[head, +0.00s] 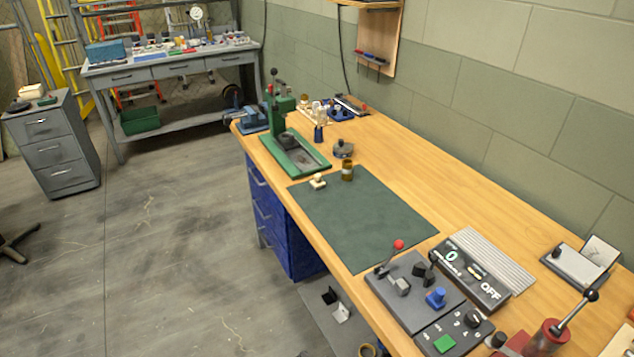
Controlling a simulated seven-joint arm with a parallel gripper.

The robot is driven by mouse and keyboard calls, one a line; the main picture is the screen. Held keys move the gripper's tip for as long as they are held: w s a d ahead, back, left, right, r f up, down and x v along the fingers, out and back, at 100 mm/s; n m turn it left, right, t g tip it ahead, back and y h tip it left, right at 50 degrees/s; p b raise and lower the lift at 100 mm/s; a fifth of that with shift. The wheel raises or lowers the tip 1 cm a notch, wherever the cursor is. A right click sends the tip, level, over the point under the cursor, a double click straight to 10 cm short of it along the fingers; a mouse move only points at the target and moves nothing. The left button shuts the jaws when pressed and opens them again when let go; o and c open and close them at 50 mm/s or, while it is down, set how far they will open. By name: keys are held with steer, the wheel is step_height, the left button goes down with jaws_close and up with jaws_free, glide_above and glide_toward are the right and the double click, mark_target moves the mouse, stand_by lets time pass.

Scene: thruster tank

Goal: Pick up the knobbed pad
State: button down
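No item is plainly marked as the knobbed pad. A small cream piece (318,181) with a raised knob-like top sits at the far left corner of the dark green mat (365,220). A dark grey round piece (343,148) with a small knob on top stands on the wooden bench just beyond the mat. Both are small here, and I cannot tell for sure which one is the pad. Both stand free of any gripper. My gripper is not in view.
A brown cylinder (347,171) stands near the cream piece. A green press (283,130) on a green tray is behind it. A lever panel (413,290) and a display box (470,272) fill the near bench. Most of the mat is clear. A wall (540,100) bounds the right.

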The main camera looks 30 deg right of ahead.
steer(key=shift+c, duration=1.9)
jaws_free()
